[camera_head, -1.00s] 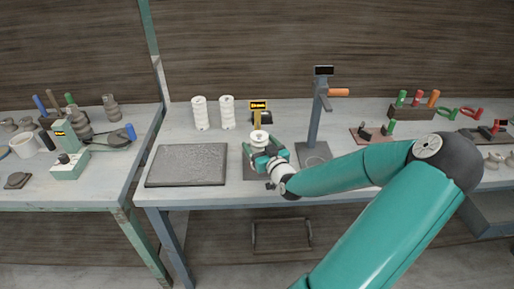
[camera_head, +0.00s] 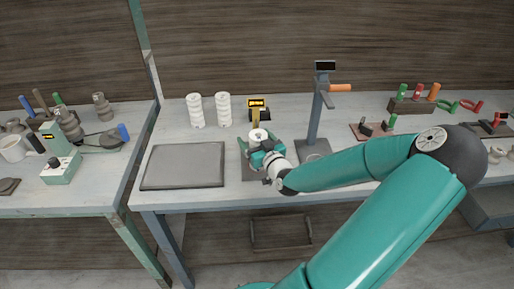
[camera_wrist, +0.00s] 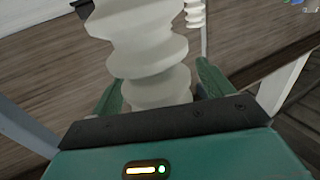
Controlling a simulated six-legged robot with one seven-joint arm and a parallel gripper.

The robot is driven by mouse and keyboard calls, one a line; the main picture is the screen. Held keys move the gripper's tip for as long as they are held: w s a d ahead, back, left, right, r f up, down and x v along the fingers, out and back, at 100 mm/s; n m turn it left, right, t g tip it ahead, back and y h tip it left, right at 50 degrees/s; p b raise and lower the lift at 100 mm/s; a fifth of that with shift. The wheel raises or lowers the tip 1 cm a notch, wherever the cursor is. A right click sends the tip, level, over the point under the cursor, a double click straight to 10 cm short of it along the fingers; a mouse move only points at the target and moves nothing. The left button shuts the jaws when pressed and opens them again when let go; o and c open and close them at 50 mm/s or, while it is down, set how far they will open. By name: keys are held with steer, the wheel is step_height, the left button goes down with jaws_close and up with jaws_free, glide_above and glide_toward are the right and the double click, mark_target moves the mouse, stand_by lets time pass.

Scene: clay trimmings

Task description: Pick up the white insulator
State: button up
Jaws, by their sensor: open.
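A white ribbed insulator (camera_head: 258,134) stands near the middle of the bench, in front of a post with a yellow display; only its top shows in the head view. In the wrist view the insulator (camera_wrist: 145,50) rises large and tilted between the two green fingers. My gripper (camera_wrist: 160,88) is open, with one finger on each side of it and gaps showing. In the head view my gripper (camera_head: 262,150) hides the insulator's lower part. Two more white insulators, a left one (camera_head: 195,110) and a right one (camera_head: 224,109), stand upright further back on the left.
A dark flat slab (camera_head: 183,166) lies left of my gripper. The yellow display (camera_head: 257,104) stands close behind the insulator. A grey stand (camera_head: 315,115) with an orange handle rises to the right. A second bench (camera_head: 75,186) with tools is at the far left.

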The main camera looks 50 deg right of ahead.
steer(key=c, duration=1.6)
steer(key=shift+w+r, duration=0.1)
steer(key=shift+r, duration=0.2)
